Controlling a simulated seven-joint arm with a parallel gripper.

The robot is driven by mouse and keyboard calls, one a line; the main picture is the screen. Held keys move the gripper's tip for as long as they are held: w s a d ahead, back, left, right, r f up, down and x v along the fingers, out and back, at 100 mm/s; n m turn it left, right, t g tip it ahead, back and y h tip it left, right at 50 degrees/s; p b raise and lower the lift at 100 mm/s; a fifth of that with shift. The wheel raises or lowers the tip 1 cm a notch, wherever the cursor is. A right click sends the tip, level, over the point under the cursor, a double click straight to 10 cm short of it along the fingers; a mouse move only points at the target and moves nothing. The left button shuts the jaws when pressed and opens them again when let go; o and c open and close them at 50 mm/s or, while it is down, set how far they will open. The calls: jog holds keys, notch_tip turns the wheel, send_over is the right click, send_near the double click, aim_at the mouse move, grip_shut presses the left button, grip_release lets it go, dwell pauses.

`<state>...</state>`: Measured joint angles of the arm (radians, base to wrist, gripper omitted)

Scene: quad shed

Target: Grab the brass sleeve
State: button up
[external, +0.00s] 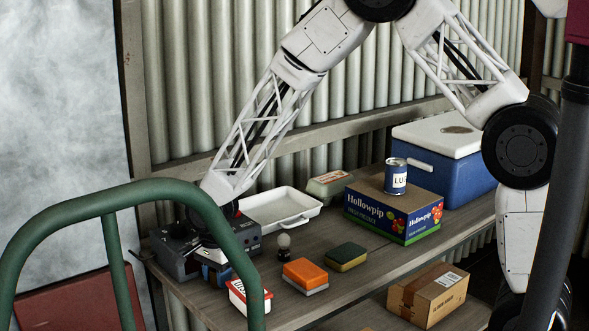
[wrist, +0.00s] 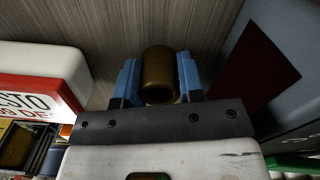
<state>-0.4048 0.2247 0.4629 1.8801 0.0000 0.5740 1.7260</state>
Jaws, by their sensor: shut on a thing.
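The brass sleeve (wrist: 158,68) is a short, dull golden-brown tube with an open end, seen in the wrist view between my blue fingers. My gripper (wrist: 158,82) is shut on it, one finger on each side. In the external view my gripper (external: 216,274) is low over the left end of the wooden bench, partly behind a green rail. The sleeve cannot be made out there. I cannot tell whether it touches the bench.
A dark grey box (external: 177,252) stands close by my gripper, and a red-and-white tub (external: 240,296) is in front. A light bulb (external: 284,243), orange sponge (external: 305,273), white tray (external: 277,207) and Hollowpip box (external: 380,211) stand further right. The green rail (external: 105,195) crosses the foreground.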

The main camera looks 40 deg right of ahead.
jog(key=shift+r, duration=5)
